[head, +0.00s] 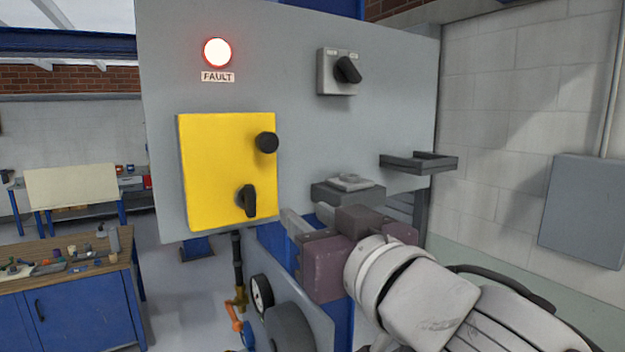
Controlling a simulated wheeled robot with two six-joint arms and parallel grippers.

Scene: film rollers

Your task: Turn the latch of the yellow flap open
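The yellow flap (212,172) lies closed against the grey cabinet panel at the left of the head view. Its black latch (248,201) is near the flap's lower right corner, with its handle roughly upright. A round black knob (266,142) sits above it on the flap. My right gripper (308,217) is to the right of the latch and slightly lower, apart from it. Its two fingers are spread, with nothing visible between them. My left gripper is not in view.
A red lit lamp (217,52) labelled FAULT and a black rotary switch (347,70) are above. A grey block (347,190) and a dark bracket (418,162) stick out on the right. A gauge (262,293) is below. The space before the flap is clear.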

